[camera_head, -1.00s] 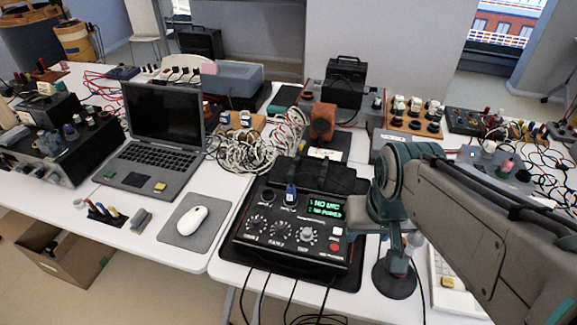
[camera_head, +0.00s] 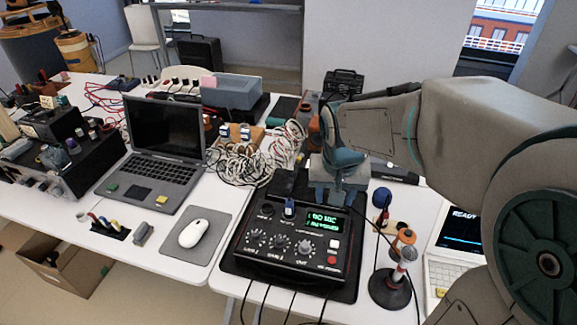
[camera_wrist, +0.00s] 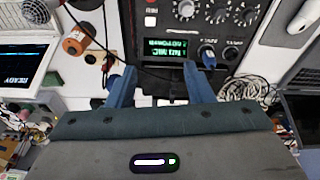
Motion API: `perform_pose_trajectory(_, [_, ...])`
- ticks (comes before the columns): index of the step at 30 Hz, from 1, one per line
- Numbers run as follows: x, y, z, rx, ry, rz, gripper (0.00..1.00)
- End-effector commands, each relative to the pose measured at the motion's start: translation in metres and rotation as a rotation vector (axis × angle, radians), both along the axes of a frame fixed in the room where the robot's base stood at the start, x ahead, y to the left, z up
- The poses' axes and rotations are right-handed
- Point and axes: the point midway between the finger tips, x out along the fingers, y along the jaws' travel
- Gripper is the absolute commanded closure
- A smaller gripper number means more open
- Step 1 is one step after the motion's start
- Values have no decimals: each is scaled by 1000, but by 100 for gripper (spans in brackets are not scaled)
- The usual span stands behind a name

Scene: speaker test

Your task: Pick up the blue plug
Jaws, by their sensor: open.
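The blue plug (camera_head: 289,207) stands upright in a socket on the top panel of a black control box (camera_head: 262,272), left of its green-lit display. In the wrist view the blue plug (camera_wrist: 207,58) shows beside the right finger's tip, with a gap between them hard to judge. My gripper (camera_head: 333,198) is open and empty over the back right part of the box, to the right of the plug. Its two blue fingers (camera_wrist: 160,78) point towards the display in the wrist view.
A soldering-type stand (camera_head: 390,287) with an orange spool is right of the box, near a dark blue round object (camera_head: 381,197). A white mouse (camera_head: 192,233) on a grey mat and a laptop (camera_head: 160,145) are left. Bundled cables (camera_head: 245,158) lie behind.

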Motion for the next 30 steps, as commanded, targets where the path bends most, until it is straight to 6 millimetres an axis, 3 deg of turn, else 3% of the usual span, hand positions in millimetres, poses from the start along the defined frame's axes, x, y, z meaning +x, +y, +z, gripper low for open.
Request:
perform_pose_trajectory(6, [63,43,-8,7,35,-59,53])
perform_pose_trajectory(12, [101,79,-29,21,57,-113,53])
perform_pose_trajectory(20, [117,95,-47,30,65,-142,53])
perform_pose_trajectory(30, [123,94,-108,30,68,-142,53])
